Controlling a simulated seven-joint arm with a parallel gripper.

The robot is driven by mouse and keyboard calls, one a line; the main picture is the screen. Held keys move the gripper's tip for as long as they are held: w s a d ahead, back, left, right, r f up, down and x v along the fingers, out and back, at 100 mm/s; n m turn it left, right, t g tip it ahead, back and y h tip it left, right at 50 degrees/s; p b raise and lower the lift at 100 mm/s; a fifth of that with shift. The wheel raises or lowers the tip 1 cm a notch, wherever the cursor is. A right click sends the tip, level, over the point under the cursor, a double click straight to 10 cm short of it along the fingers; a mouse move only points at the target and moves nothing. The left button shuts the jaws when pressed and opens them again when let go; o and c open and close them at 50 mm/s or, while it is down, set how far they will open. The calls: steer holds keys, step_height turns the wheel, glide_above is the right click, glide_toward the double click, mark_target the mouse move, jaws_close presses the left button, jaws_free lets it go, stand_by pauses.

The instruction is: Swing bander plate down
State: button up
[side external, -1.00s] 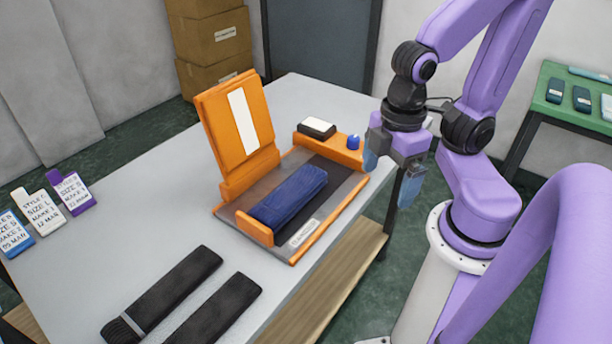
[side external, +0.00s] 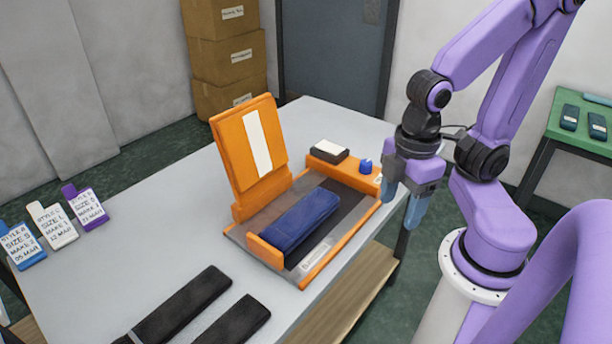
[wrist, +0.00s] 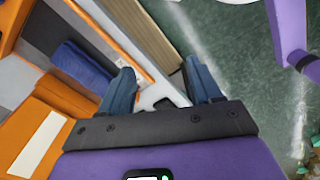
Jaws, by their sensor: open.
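The orange bander plate (side external: 241,150), with a white strip on its face, stands raised and leaning slightly back at the left of the bander base (side external: 317,267). It also shows in the wrist view (wrist: 48,125) at lower left. A folded navy knit piece (side external: 298,222) lies on the base, in front of the plate. My gripper (side external: 402,207) is open and empty, to the right of the base near the table's right edge. In the wrist view its blue fingers (wrist: 160,88) are apart, with floor and table edge beyond them.
A dark block with a white top (side external: 329,149) and a blue knob (side external: 365,166) sit at the base's back right. Dark folded knit pieces (side external: 180,306) lie at the table's front. Style cards (side external: 48,228) stand at left. The grey table (side external: 150,222) is clear between them.

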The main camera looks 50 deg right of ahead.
steer(key=c, duration=0.5)
steer(key=shift+w+a+r, duration=0.15)
steer(key=shift+w+a, duration=0.1)
steer(key=shift+w, duration=0.05)
steer(key=c, duration=0.5)
steer(key=w+a+r+m, duration=0.1)
steer(key=w, duration=0.2)
steer(key=w+a+r+m, duration=0.1)
steer(key=w+a, duration=0.1)
steer(key=w, duration=0.1)
steer(key=w+a+r+m, duration=0.1)
steer(key=w, duration=0.3)
steer(key=shift+a+r, duration=0.25)
steer(key=shift+r, duration=0.05)
jaws_close()
step_height(320, 180, up, 7)
steer(key=m+t, duration=0.3)
steer(key=m, duration=0.6)
glide_above(251, 103)
steer(key=w+d, duration=0.3)
steer(key=w, duration=0.1)
steer(key=shift+m, duration=0.3)
steer(key=shift+w+d+f, duration=0.1)
steer(key=shift+d+f, duration=0.05)
steer(key=shift+f, duration=1.3)
steer(key=shift+w+d+f, duration=0.1)
steer(key=shift+f, duration=1.3)
steer(key=shift+w+d+f, duration=0.1)
steer(key=shift+d+f, duration=0.05)
steer(key=shift+f, duration=1.3)
